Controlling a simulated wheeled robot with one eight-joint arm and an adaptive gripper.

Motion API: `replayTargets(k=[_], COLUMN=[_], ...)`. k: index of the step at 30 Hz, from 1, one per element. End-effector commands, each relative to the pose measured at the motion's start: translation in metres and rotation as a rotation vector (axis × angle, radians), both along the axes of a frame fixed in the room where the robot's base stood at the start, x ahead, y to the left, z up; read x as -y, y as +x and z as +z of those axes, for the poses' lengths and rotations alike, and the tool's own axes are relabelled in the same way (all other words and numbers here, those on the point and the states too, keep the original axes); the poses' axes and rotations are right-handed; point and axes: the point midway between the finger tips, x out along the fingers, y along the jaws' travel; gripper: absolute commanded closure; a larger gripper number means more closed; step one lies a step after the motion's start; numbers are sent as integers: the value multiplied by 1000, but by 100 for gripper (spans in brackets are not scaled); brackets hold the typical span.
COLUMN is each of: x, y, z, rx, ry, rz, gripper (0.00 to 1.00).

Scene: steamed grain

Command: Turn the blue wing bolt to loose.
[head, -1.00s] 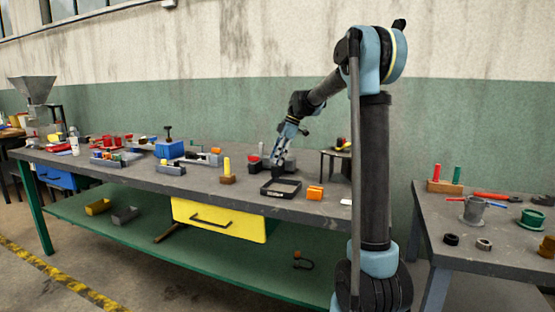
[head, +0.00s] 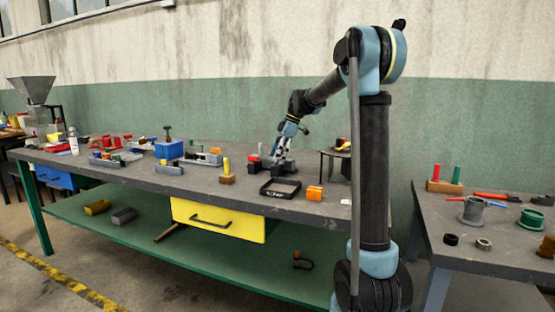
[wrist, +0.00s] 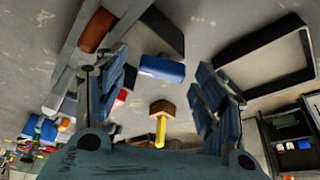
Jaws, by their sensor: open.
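My gripper (wrist: 165,88) is open in the wrist view, with one blue-grey finger on each side and nothing clasped. A blue bar-shaped piece (wrist: 162,68), which looks like the wing bolt, shows in the gap between the fingers, apart from both. A dark block (wrist: 160,25) is just above it in the picture. In the head view my gripper (head: 281,152) is low over the back of the workbench (head: 150,178), by dark fixtures (head: 262,168). The blue piece cannot be made out there.
A wooden block with a yellow peg (head: 226,172) stands left of the gripper; its peg also shows in the wrist view (wrist: 160,130). A black tray (head: 280,194) and an orange block (head: 314,193) lie in front. A blue box (head: 169,150) stands further left.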

Motion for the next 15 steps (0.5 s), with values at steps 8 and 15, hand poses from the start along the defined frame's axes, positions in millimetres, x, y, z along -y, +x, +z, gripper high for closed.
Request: replayTargets(k=[8, 15], x=[18, 34], y=[4, 8], z=[42, 81], rx=[-1, 0], ry=[0, 0], rz=[-2, -2], gripper=[37, 37])
